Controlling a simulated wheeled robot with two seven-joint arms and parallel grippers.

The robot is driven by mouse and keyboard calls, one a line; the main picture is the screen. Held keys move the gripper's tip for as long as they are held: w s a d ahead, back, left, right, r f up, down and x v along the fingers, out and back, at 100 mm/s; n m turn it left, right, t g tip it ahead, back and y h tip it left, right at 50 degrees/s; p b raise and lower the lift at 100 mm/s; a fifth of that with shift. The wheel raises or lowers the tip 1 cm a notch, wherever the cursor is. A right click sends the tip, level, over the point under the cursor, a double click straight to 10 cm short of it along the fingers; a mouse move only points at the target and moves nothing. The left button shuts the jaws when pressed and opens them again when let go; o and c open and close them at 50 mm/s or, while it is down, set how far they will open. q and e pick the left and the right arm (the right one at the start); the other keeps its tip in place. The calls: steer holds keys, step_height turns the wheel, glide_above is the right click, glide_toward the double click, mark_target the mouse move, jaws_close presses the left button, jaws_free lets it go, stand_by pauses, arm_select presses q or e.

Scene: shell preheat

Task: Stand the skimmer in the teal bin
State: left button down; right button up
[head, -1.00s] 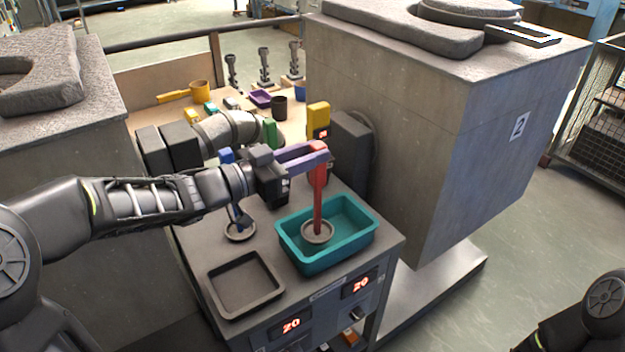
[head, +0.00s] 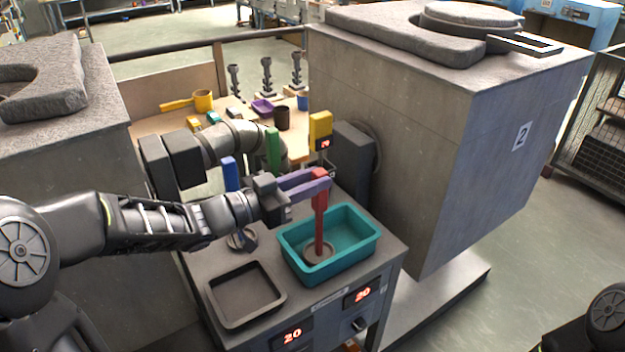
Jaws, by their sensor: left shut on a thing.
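The skimmer is a red upright handle (head: 319,222) with a round grey dish (head: 314,258) at its lower end. My left gripper (head: 318,186), with purple fingers, is shut on the upper part of the red handle. The skimmer is close to upright, with its dish down inside the teal bin (head: 362,252), towards the bin's left side. I cannot tell whether the dish rests on the bin floor. The bin stands on the grey bench top. My right gripper is out of view.
An empty dark tray (head: 277,296) lies left of the bin. A blue-handled tool (head: 230,174) stands behind the tray, a green handle (head: 273,148) and a yellow piece (head: 320,126) farther back. A large concrete block (head: 430,130) rises right of the bench.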

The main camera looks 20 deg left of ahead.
arm_select(q)
steer(key=c, duration=1.2)
jaws_free()
steer(key=shift+f, duration=0.15)
steer(key=shift+o, duration=0.2)
steer(key=v, duration=1.2)
steer(key=shift+r, duration=0.2)
